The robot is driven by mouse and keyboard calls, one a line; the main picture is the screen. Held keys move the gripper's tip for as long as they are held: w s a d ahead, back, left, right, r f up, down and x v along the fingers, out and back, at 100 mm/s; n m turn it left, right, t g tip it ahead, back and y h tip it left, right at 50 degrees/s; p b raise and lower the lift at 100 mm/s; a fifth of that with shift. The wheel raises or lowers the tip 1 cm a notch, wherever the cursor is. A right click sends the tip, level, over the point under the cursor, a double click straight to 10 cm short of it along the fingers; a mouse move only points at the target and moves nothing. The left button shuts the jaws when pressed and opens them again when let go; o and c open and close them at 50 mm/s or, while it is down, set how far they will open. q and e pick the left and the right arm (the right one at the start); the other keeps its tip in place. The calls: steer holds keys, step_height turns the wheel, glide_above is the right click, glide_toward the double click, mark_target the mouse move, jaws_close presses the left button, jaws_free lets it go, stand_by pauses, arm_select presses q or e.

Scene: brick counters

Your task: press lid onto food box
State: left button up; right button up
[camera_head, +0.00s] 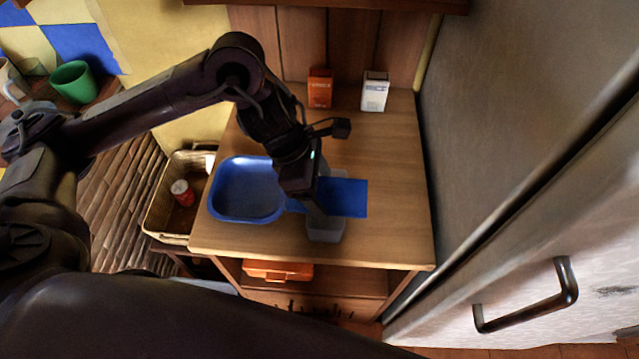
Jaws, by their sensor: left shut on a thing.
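A translucent pale box (326,232) stands near the front of the wooden counter. A flat blue rectangular piece (348,198), which looks like the lid, shows crosswise at the middle of the box. Parts of the box show behind and in front of it. My left gripper (320,208) reaches down over the box and is shut on what seems to be this lid. The gripper hides the grip and the left part of the lid. I cannot tell whether the lid touches or is seated on the box rim. My right gripper is not in view.
A blue tray (247,215) stands just left of the box. An orange carton (320,88) and a white carton (375,92) stand at the back. A basket (166,206) holds a red can (182,192). A grey door with a handle (568,280) borders the right. The counter's right side is clear.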

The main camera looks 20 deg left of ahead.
arm_select(q)
steer(key=o, duration=1)
steer(key=shift+o, duration=0.5)
steer(key=shift+r+p, duration=3.05)
steer(key=shift+r, duration=0.5)
jaws_close()
